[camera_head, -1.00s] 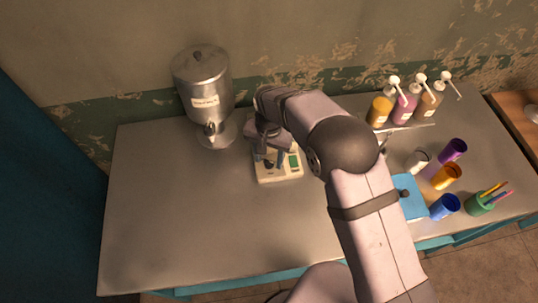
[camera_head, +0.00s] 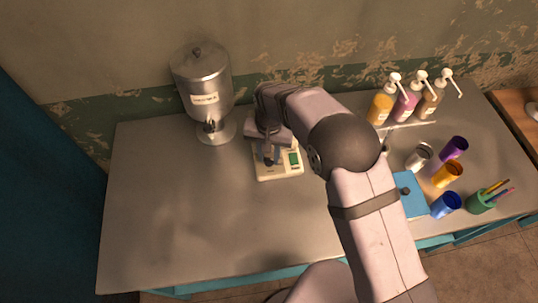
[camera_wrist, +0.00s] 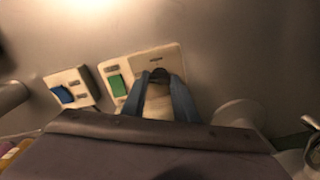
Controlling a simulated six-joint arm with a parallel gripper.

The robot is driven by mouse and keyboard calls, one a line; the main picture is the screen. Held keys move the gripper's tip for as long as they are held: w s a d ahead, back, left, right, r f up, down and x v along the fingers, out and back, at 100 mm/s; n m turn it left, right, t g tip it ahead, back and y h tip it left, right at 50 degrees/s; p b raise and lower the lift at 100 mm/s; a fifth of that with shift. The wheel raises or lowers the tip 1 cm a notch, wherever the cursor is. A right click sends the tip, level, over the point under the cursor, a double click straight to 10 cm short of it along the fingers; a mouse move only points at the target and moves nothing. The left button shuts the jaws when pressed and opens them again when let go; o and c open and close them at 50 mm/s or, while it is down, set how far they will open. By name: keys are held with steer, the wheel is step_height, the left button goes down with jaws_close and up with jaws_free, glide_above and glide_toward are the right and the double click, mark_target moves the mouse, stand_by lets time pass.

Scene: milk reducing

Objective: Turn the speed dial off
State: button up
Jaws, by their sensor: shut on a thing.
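A cream control box (camera_head: 287,170) with a green switch (camera_head: 294,159) sits on the table under my arm. In the wrist view the same box (camera_wrist: 177,58) carries a dark dial (camera_wrist: 159,74), with the green switch (camera_wrist: 117,86) to its left. My gripper (camera_wrist: 160,86) is over the box, its two blue-grey fingers on either side of the dial and shut on it. In the head view my gripper (camera_head: 270,158) points down at the box. The fingers hide part of the dial, and its markings cannot be read.
Another cream box with a blue switch (camera_wrist: 62,94) lies left of the control box in the wrist view. A metal dispenser (camera_head: 204,90) stands at the back left. Pump bottles (camera_head: 405,103), coloured cups (camera_head: 447,174) and a blue box (camera_head: 411,196) are to the right. The table's left is clear.

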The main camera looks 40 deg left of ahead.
steer(key=n+b, duration=0.1)
steer(key=n, duration=0.3)
steer(key=n+b, duration=0.1)
steer(key=n, duration=0.3)
steer(key=shift+n, duration=0.4)
steer(key=n+b, duration=0.1)
steer(key=n, duration=0.3)
steer(key=shift+n, duration=0.3)
steer(key=shift+n+b, duration=0.3)
steer(key=shift+n, duration=1.9)
steer(key=shift+r, duration=0.1)
steer(key=o, duration=1.1)
steer(key=shift+c, duration=0.2)
